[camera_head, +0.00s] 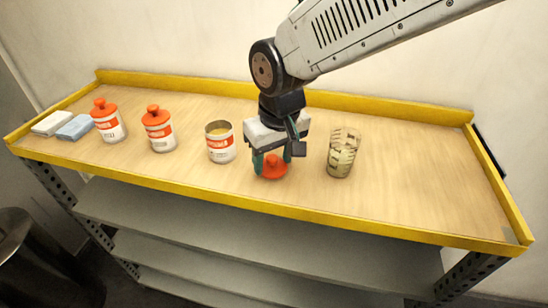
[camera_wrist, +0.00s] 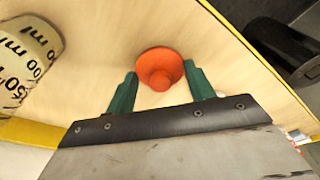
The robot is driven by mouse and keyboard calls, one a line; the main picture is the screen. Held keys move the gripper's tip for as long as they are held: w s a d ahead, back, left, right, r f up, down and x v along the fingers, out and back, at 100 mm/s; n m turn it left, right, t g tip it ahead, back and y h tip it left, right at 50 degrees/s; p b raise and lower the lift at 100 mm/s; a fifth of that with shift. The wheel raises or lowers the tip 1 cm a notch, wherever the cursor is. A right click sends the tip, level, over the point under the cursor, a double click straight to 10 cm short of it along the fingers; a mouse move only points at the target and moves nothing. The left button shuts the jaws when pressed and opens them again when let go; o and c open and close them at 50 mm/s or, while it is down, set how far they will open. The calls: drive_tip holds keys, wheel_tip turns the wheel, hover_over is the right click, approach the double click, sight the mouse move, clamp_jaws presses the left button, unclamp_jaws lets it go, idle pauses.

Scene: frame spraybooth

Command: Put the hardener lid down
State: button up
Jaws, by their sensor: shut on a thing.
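The orange hardener lid (camera_head: 273,168) is between the green fingers of my gripper (camera_head: 272,158), low over the wooden bench top near its front edge. In the wrist view the lid (camera_wrist: 160,68) shows as a round orange disc with a knob, between the two fingertips (camera_wrist: 161,80). My gripper is shut on it. I cannot tell whether the lid touches the wood. An open can (camera_head: 221,143) with a white and orange label stands upright just left of my gripper, with yellowish contents showing at its mouth.
Two orange-lidded containers (camera_head: 108,121) (camera_head: 158,129) and two blocks (camera_head: 74,127) (camera_head: 52,123) are at the left. A raised yellow rim (camera_head: 370,105) borders the bench. The right side is clear.

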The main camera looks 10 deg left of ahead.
sight(279, 172)
drive_tip(key=shift+f, duration=0.3)
drive_tip(key=o, duration=0.9)
drive_tip(key=r, duration=0.4)
drive_tip(key=s+r, duration=0.1)
drive_tip(key=r, duration=0.3)
drive_tip(key=d+r, duration=0.1)
drive_tip(key=r, duration=0.3)
drive_tip(key=shift+s+d, duration=0.1)
drive_tip(key=shift+s, duration=0.1)
drive_tip(key=shift+r, duration=0.1)
drive_tip(key=s+d+m, duration=0.1)
drive_tip(key=d+m, duration=0.1)
drive_tip(key=d, duration=0.9)
drive_tip(key=s+d+f+m, duration=0.1)
drive_tip(key=s+d, duration=0.3)
drive_tip(key=d, duration=0.2)
drive_tip(key=s+d+f+m, duration=0.1)
drive_tip(key=s+d+m, duration=0.1)
drive_tip(key=s+d, duration=0.3)
drive_tip(key=s+d+f+m+h, duration=0.1)
drive_tip(key=s+d+m, duration=0.1)
drive_tip(key=s+d, duration=0.3)
drive_tip(key=shift+d+f, duration=0.2)
drive_tip(key=shift+d, duration=0.6)
drive_tip(key=shift+d+f, duration=0.15)
drive_tip(key=shift+d, duration=0.6)
